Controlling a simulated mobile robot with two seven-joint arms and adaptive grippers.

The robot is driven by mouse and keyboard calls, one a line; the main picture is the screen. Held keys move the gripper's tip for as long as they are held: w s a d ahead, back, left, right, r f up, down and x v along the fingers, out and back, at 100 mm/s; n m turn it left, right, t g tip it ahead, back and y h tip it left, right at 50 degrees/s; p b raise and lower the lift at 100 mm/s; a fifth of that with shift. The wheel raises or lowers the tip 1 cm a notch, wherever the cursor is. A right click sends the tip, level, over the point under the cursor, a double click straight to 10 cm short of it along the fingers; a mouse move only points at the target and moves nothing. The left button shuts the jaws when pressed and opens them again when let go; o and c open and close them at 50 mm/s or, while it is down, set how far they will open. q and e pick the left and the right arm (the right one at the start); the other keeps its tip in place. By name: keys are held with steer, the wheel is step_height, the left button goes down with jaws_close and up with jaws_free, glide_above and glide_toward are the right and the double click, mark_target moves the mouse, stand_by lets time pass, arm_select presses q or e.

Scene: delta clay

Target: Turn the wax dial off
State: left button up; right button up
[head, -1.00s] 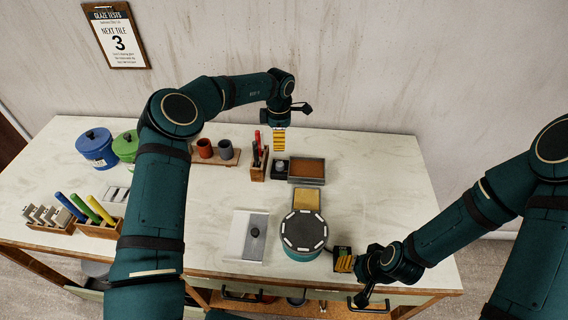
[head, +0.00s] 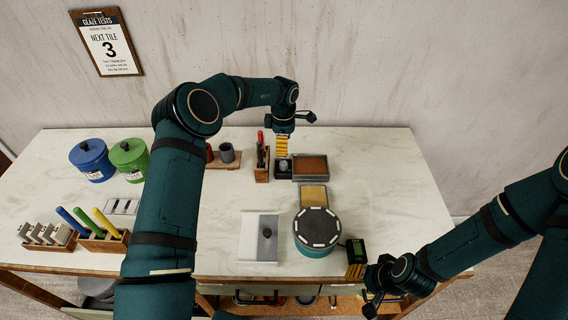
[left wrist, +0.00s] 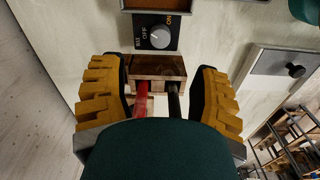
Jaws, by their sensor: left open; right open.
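The wax dial is a grey round knob (head: 284,166) on a small black box, left of a wax tray (head: 310,167). The knob also shows in the left wrist view (left wrist: 158,37), with lettering around it, one word in orange; I cannot tell which setting it points to. My left gripper (head: 282,147) is open and empty, just behind the dial in the head view. In the left wrist view its yellow-padded fingers (left wrist: 160,95) are spread, with the knob beyond them.
A wooden tool holder (head: 262,170) with red and black handles stands close left of the dial. A round turntable (head: 318,228) and a grey board with a black knob (head: 262,238) lie in front. The table's right side is clear.

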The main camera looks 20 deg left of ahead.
mark_target(283, 163)
arm_select(q)
step_height(283, 163, down, 10)
steer(key=shift+r, duration=0.2)
jaws_close()
